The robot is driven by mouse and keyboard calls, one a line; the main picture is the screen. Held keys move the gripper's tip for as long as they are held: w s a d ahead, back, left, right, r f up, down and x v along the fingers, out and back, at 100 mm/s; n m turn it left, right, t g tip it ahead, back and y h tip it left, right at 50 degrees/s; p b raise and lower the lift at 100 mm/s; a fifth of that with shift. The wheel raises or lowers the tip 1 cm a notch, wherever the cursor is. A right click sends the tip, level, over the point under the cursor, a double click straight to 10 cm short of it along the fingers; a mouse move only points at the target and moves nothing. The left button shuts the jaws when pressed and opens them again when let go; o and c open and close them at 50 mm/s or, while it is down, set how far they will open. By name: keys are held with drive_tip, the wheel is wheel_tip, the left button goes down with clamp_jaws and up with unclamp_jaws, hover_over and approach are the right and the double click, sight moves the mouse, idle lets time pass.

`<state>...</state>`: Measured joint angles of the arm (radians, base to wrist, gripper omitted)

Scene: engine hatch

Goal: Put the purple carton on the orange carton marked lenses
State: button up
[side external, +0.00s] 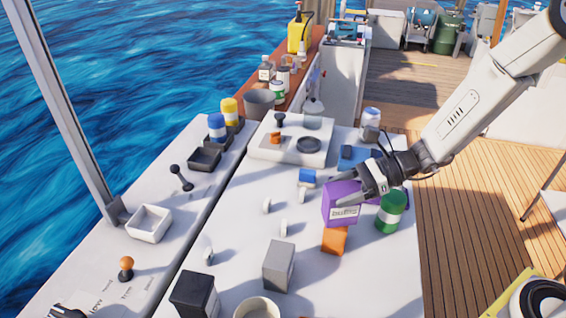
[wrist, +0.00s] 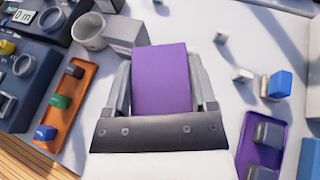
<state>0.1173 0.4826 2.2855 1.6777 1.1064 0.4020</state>
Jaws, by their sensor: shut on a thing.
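The purple carton (side external: 341,204) has a pale label that I cannot read. My gripper (side external: 366,186) is shut on it, with a finger on each side, as the wrist view also shows for the carton (wrist: 161,78) and the gripper (wrist: 162,88). The orange carton (side external: 334,240) stands on the pale counter, just below the purple carton in the side view. The purple carton covers its upper part there, and I cannot tell whether the two touch. No marking on the orange carton can be read. In the wrist view it is hidden.
A green can (side external: 390,213) stands close at the right. A grey carton (side external: 279,265), a black box (side external: 194,296) and a white cup (side external: 257,309) stand nearer the camera. Small white fittings (side external: 284,228) lie left. The wrist view shows an orange tray (wrist: 84,84) and a purple tray (wrist: 246,150).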

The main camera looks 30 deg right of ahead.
drive_tip(key=shift+f, duration=0.15)
drive_tip(key=o, duration=1.3)
drive_tip(key=shift+c, duration=0.2)
drive_tip(key=shift+d+r, duration=0.1)
drive_tip(key=shift+r, duration=0.1)
drive_tip(key=v, duration=1.2)
drive_tip(key=shift+f, duration=0.1)
